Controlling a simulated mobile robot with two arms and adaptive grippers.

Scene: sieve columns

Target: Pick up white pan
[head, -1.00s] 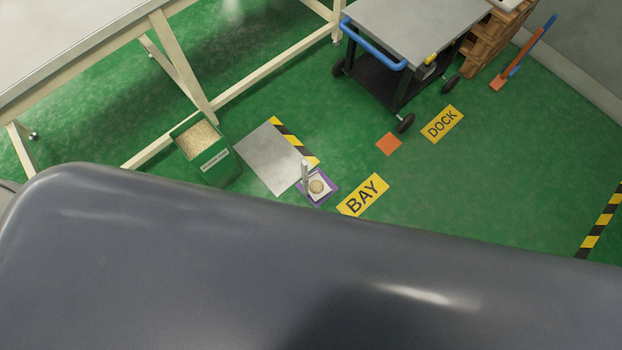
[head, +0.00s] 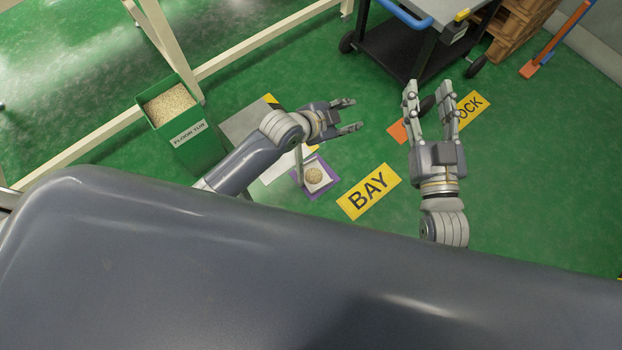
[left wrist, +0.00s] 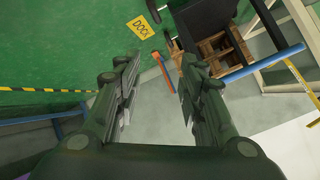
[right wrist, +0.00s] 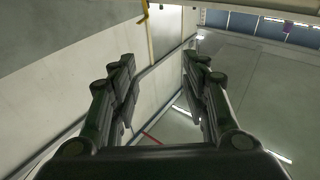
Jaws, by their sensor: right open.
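A small white square item (head: 320,169) with a round beige patch in its middle sits on a purple mat (head: 311,191) on the floor; it may be the white pan. A thin pale upright post (head: 300,168) stands at its left edge. My left gripper (head: 352,115) is open and empty, above and slightly right of this item in the head view. My right gripper (head: 430,92) is open and empty, further right, fingers pointing up the picture. The left wrist view (left wrist: 155,85) and right wrist view (right wrist: 160,85) show nothing between the fingers.
A green bin (head: 186,137) of beige grains stands left of a grey floor plate (head: 245,122), partly hidden by my left arm. A yellow BAY sign (head: 368,191) lies right of the mat. A black cart (head: 390,45) stands at the back.

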